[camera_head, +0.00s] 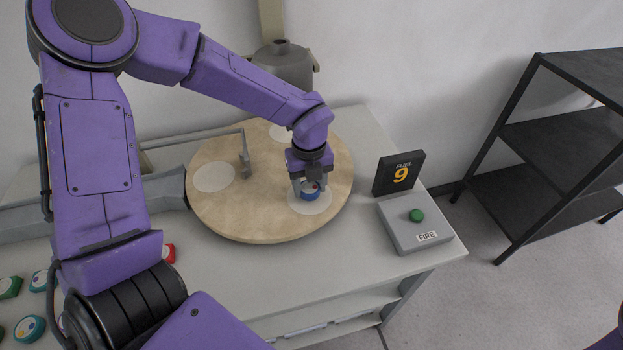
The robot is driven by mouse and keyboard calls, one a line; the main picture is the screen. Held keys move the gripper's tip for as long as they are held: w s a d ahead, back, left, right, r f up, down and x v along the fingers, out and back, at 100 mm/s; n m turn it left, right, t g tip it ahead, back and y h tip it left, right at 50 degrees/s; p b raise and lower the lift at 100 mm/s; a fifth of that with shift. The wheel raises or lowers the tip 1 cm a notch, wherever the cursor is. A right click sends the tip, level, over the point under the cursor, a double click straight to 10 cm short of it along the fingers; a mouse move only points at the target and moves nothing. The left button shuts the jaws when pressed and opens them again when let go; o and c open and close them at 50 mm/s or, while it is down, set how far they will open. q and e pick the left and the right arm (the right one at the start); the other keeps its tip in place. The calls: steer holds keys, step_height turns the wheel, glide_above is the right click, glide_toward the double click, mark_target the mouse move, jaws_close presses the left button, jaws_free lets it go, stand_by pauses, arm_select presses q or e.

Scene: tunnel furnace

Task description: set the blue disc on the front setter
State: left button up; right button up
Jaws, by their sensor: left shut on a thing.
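My left gripper (309,186) is over the round tan turntable and shut on a blue disc (310,196). The disc is at the front right white round setter (322,204); I cannot tell whether it touches it or hangs just above. Two more white setters show on the turntable (250,225), one at the left (214,177) and one at the back (280,132), partly behind my arm. My right gripper is not in view.
A metal post (244,165) stands over the turntable. Several coloured discs lie at lower left, including a red one (169,253). A black shelf (560,140) is far right.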

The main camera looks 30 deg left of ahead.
arm_select(q)
steer(key=shift+s, duration=0.25)
steer(key=shift+w+f+b, duration=0.2)
steer(key=shift+f+b, duration=0.2)
steer(key=shift+f, duration=0.2)
steer(key=o, duration=1.1)
steer(key=shift+o, duration=0.2)
step_height(320, 180, up, 11)
steer(key=shift+f+b, duration=0.2)
steer(key=shift+b, duration=0.15)
